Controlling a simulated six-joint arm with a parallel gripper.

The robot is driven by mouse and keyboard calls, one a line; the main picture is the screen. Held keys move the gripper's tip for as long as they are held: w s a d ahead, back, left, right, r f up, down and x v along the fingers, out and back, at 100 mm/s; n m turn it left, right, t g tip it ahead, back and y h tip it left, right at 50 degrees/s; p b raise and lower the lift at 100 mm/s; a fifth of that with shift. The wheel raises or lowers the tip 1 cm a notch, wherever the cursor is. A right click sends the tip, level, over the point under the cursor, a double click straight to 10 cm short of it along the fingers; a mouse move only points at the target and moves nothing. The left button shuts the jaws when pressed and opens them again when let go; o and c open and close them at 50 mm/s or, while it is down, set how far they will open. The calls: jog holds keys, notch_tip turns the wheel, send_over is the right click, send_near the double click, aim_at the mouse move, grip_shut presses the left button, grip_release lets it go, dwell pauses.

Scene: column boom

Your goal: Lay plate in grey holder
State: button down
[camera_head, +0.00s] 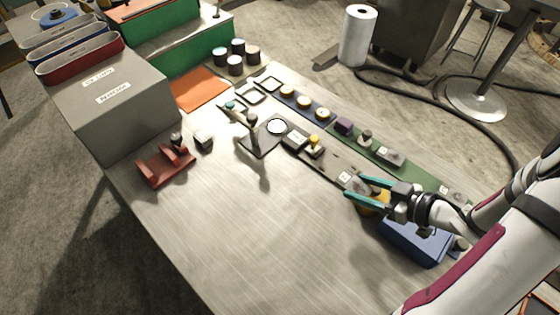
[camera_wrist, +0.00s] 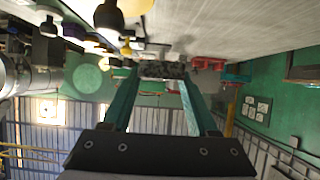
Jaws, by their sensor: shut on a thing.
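My gripper (camera_head: 355,187) has teal fingers and is at the right of the bench, above the row of parts. In the wrist view, its fingertips (camera_wrist: 158,72) are closed on a dark, speckled, flat-faced piece (camera_wrist: 160,69), seemingly the plate. In the head view a small grey piece (camera_head: 346,179) shows at the fingertips; I cannot tell it clearly from the parts behind. I cannot tell for sure which thing is the grey holder. A small grey block (camera_head: 204,138) stands beside the red rack (camera_head: 166,165), far left of my gripper.
A magnifier-like stand (camera_head: 264,137) rises mid-bench. Dark and green strips with small parts (camera_head: 390,157) line the far side. A blue box (camera_head: 414,242) is by my arm. A grey box (camera_head: 113,103) and orange mat (camera_head: 201,89) are at the left. The near bench is clear.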

send_over(314, 196)
notch_tip(314, 196, down, 6)
jog(key=shift+f, duration=0.2)
notch_tip(314, 196, down, 4)
jog(key=shift+a+f, duration=0.1)
jog(key=shift+c, duration=0.8)
grip_release()
jog(key=v, duration=1.1)
jog(key=shift+s+d, duration=0.15)
jog(key=shift+d, duration=0.05)
jog(key=shift+o, duration=0.4)
jog(key=shift+s+d+r, duration=0.15)
jog(key=shift+s+r, duration=0.05)
jog(key=shift+r, duration=0.05)
